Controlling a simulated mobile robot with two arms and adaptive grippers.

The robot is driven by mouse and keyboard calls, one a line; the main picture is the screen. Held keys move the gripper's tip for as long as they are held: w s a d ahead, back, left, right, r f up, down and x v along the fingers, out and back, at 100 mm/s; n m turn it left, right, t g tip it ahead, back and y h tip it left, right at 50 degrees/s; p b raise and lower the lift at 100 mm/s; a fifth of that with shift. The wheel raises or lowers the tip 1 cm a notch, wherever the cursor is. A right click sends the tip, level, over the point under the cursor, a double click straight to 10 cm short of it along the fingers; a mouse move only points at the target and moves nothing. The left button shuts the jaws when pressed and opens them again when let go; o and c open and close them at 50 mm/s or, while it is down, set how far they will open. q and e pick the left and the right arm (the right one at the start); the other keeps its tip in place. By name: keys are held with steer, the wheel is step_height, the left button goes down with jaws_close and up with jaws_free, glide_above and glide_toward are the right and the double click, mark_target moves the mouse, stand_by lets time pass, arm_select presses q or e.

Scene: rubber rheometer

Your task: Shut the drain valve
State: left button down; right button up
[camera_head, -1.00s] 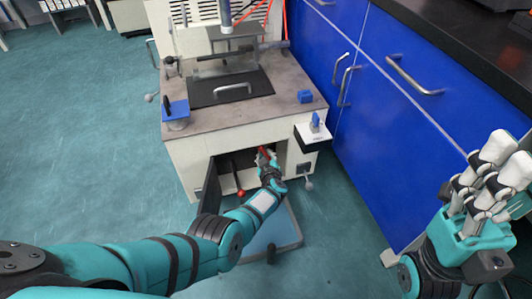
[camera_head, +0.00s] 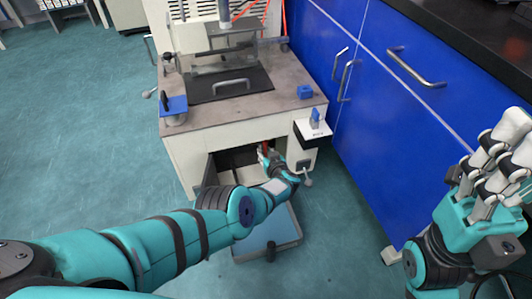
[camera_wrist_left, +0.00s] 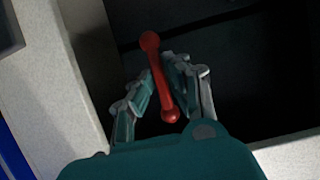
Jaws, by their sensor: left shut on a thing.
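The drain valve's red handle (camera_wrist_left: 159,78) has a round knob at each end and stands tilted between my left fingers in the left wrist view. In the head view only a bit of red (camera_head: 265,147) shows at the fingertips. My left gripper (camera_head: 264,157) reaches into the open compartment low in the machine's front and is shut on this handle. It also shows in the left wrist view (camera_wrist_left: 168,88). The valve body is hidden in the dark. My right gripper (camera_head: 497,150) is raised at the right, away from the machine; its finger opening is unclear.
The machine's top (camera_head: 205,118) is above the compartment, with a small shelf (camera_head: 313,131) at its right. A blue-bottomed tray (camera_head: 268,238) lies on the floor below, partly under my arm. Blue cabinets (camera_head: 400,120) stand close on the right. Floor at left is clear.

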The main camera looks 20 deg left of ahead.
stand_by(0.4)
arm_select(q)
steer(key=c, duration=1.4)
jaws_free()
steer(key=shift+o, duration=0.2)
